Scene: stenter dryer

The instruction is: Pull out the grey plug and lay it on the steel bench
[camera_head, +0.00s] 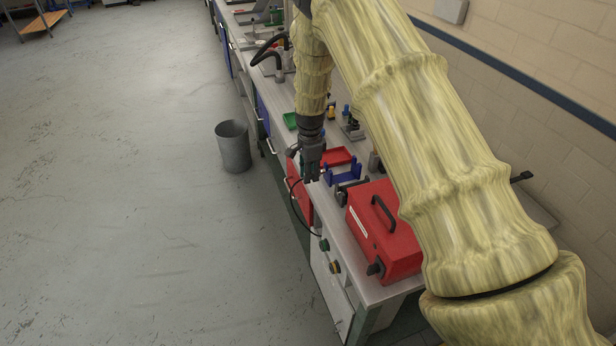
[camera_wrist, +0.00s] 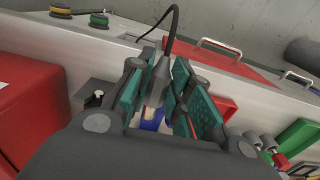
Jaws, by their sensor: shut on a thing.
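The grey plug (camera_wrist: 158,82) is between the teal-padded fingers of my gripper (camera_wrist: 163,92) in the wrist view. Its black cable (camera_wrist: 172,25) rises from its back and bends over towards the bench front. In the head view my gripper (camera_head: 311,172) points down above the front edge of the steel bench (camera_head: 346,249); the plug itself is hard to make out there. The cable (camera_head: 293,203) hangs in a loop beside the bench front.
A red box with a handle (camera_head: 386,236) stands on the near bench end. A blue holder (camera_head: 345,174) and a red tray (camera_head: 337,156) lie beyond it, near my gripper. Green (camera_head: 324,244) and yellow (camera_head: 335,267) knobs are on the bench front. A grey bin (camera_head: 233,147) stands on the open floor.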

